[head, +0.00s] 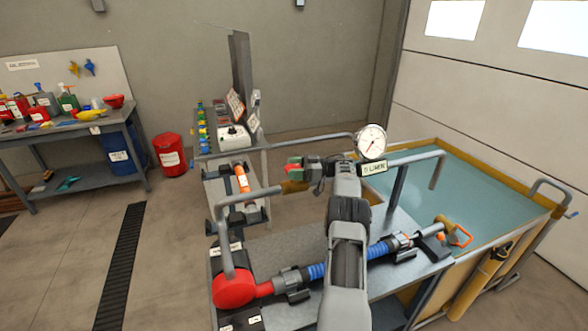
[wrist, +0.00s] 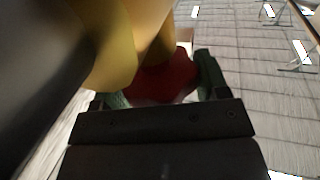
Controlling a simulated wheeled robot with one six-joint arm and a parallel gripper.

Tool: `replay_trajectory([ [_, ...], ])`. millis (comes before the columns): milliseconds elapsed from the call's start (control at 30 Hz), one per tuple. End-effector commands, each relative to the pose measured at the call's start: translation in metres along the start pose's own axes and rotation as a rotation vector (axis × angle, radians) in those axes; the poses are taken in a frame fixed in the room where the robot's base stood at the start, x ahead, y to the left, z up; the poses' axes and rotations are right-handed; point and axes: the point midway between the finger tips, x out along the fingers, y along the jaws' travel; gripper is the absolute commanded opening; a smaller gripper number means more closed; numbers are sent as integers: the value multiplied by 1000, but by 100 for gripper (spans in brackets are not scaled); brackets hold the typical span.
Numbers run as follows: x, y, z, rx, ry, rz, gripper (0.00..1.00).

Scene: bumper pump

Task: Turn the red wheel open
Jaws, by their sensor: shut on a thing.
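The red wheel (wrist: 165,80) shows in the wrist view between the green-tipped fingers of my gripper (wrist: 158,86), beside a yellow valve body (wrist: 115,45). My gripper is shut on the wheel, with one finger on each side of it. In the head view my gripper (head: 297,167) reaches left over the pump bench to the pipe's yellow valve body (head: 293,187). The wheel is mostly hidden by the fingers there, so I cannot tell how far it is turned.
A round gauge (head: 371,141) stands right behind my wrist, with a label plate (head: 374,168) below it. Grey pipes, a red pump part (head: 234,288) and blue hose (head: 380,249) surround my arm. A water tank (head: 470,185) stands at right. Open floor lies at left.

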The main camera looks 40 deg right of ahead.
Motion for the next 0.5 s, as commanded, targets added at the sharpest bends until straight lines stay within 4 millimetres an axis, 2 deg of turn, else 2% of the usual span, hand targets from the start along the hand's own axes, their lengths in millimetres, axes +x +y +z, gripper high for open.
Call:
replay_trajectory([
  [167, 1, 0, 1, 0, -2, -1, 44],
  [200, 1, 0, 1, 0, -2, -1, 72],
  [433, -1, 0, 0, 0, -1, 1, 93],
  [500, -1, 0, 0, 0, -1, 2, 93],
])
